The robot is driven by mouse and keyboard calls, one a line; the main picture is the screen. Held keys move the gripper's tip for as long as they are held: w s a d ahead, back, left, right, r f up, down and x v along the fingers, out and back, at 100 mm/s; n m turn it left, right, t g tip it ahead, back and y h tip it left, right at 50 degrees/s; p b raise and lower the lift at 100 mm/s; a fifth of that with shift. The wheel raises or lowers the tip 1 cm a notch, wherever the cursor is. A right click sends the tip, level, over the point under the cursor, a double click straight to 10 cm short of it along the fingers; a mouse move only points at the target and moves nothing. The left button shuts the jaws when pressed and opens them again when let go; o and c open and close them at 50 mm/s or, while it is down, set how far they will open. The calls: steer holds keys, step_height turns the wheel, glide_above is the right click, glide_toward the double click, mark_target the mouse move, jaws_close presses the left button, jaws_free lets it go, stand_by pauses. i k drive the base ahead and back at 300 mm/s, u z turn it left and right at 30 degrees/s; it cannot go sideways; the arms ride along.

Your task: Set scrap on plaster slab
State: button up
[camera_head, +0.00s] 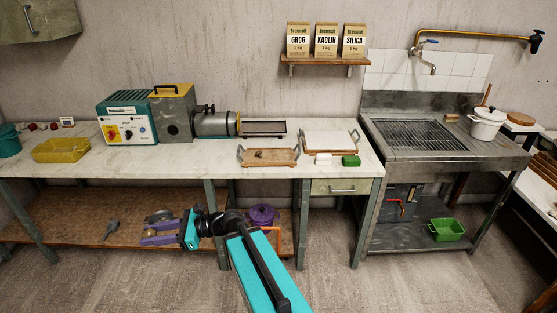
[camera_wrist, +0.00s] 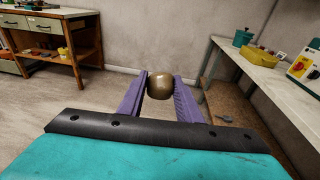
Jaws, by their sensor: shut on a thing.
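My gripper (camera_head: 148,233) is low in front of the workbench in the head view, pointing left, with its purple fingers apart. In the wrist view my gripper (camera_wrist: 160,88) is shut on a round brownish lump (camera_wrist: 160,82), which I take to be the scrap. The lump sits between the fingertips, clear of any surface in that view. A white slab (camera_head: 328,138), likely the plaster slab, lies on a wooden handled base at the right end of the benchtop. It is above and to the right of my gripper.
A wooden tray (camera_head: 262,164) with a small dark piece is left of the slab. The extruder (camera_head: 174,117) stands further left. The lower shelf (camera_head: 80,222) is behind my gripper.

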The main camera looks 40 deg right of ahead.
mark_target(319, 138)
steer(key=u, duration=0.3)
steer(key=i, duration=1)
steer(key=z, duration=0.3)
